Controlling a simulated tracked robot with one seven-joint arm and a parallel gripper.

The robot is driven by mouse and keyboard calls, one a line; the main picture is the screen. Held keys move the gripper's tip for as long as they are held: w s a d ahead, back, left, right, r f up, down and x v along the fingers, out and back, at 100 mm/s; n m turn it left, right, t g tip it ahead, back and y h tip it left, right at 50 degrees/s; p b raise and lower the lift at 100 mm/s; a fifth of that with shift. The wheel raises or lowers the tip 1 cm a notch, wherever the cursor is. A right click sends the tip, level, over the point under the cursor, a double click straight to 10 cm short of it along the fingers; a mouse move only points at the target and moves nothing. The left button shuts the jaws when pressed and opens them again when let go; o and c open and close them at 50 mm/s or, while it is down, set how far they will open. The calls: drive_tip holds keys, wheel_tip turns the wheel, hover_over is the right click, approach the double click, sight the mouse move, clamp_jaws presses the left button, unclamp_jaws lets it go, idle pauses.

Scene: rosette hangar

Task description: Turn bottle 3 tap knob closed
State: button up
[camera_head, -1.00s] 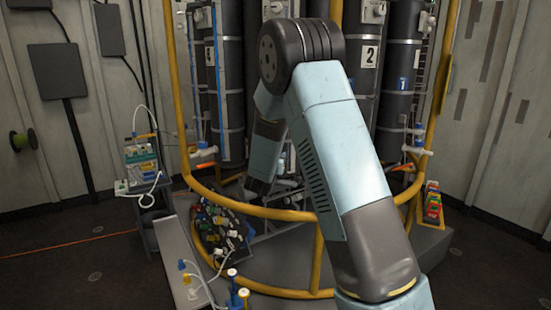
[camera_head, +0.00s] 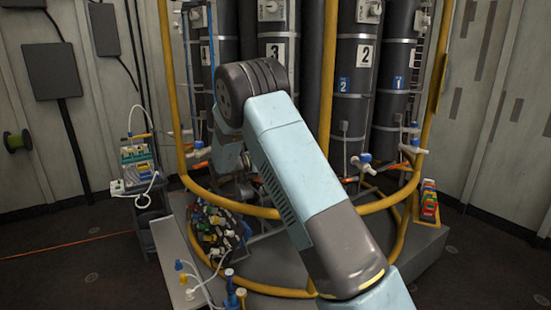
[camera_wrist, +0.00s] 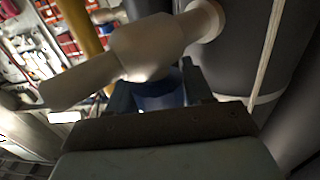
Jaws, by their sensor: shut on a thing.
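Bottle 3 (camera_head: 268,95) is a dark upright cylinder with a white "3" label, partly hidden behind my arm in the head view. In the wrist view, a pale tap body (camera_wrist: 145,48) joins a dark cylinder (camera_wrist: 235,50) at upper right. Its blue tap knob (camera_wrist: 160,96) sits under the tap body, between the dark fingers of my gripper (camera_wrist: 158,92), which is shut on it. The bottle's number does not show in the wrist view. In the head view my arm hides this tap, and the fingers cannot be made out.
Bottle 2 (camera_head: 352,100) and bottle 1 (camera_head: 393,105) stand to the right, with their own taps below. A yellow rail (camera_head: 250,212) curves in front of the bottles, with upright posts. A cluttered black tray (camera_head: 218,228) and a small cart (camera_head: 140,160) stand at left.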

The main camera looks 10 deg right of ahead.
drive_tip(key=shift+a+r+m+g, duration=0.1)
drive_tip(key=shift+m+g, duration=0.6)
drive_tip(key=shift+g, duration=0.3)
drive_tip(key=shift+r+g+h, duration=0.1)
drive_tip(key=shift+g+h, duration=0.2)
drive_tip(key=shift+g, duration=0.1)
drive_tip(key=o, duration=0.7)
drive_tip(key=shift+c, duration=0.2)
drive_tip(key=o, duration=0.3)
drive_tip(key=s+a, duration=0.1)
drive_tip(key=a, duration=1.2)
drive_tip(key=shift+s+a+f, duration=0.2)
drive_tip(key=shift+a, duration=0.2)
